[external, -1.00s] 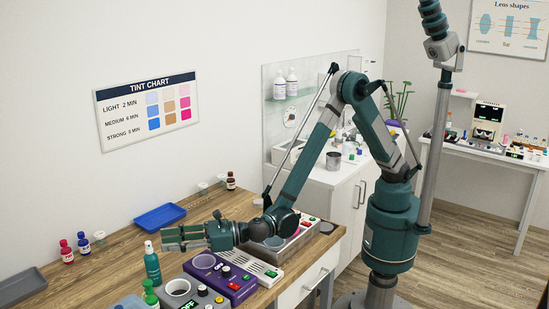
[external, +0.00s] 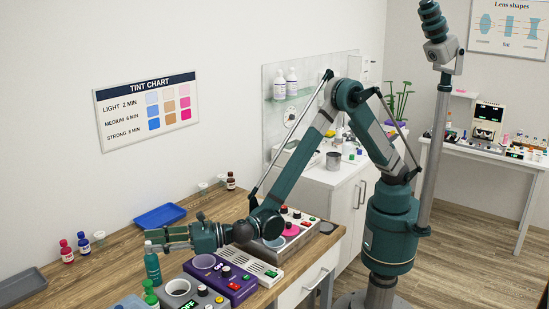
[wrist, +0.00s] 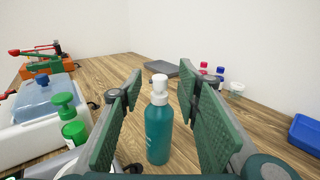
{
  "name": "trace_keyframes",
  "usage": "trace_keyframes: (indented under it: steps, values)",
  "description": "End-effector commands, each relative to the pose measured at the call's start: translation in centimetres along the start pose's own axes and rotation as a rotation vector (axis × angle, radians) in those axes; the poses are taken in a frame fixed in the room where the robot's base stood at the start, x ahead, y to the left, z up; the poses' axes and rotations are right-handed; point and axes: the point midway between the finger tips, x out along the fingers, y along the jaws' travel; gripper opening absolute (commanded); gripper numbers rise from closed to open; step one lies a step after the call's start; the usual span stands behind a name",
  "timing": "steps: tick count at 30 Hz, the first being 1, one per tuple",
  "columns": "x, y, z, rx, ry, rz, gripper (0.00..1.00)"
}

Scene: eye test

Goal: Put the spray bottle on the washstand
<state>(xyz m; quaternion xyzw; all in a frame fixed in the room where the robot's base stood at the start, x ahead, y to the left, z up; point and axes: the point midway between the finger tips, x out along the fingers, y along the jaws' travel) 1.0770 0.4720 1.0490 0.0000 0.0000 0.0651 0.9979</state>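The spray bottle is a teal bottle (external: 152,264) with a white top, upright on the wooden counter near its front. In the wrist view the bottle (wrist: 158,136) stands between my two finger pads with a gap on each side. My gripper (external: 150,238) is open and level, at about the height of the bottle's top; its green pads (wrist: 163,88) do not touch the bottle. A white cabinet (external: 336,186) with a glass panel stands behind the counter's right end; it looks like the washstand. My arm hides part of it.
A purple device (external: 226,283) and a grey device (external: 184,300) with cups sit right of the bottle. A blue tray (external: 160,217) and small bottles (external: 67,251) lie toward the wall. Bare wood lies behind the bottle.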

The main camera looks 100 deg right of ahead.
Motion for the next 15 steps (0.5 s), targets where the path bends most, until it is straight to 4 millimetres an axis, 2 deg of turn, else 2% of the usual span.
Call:
trace_keyframes:
  steps: [6,15]
  values:
    - [1.6,0.0,0.0,0.0,0.0,0.001,0.33]
    - [1.7,0.0,0.0,0.0,0.0,0.001,0.33]
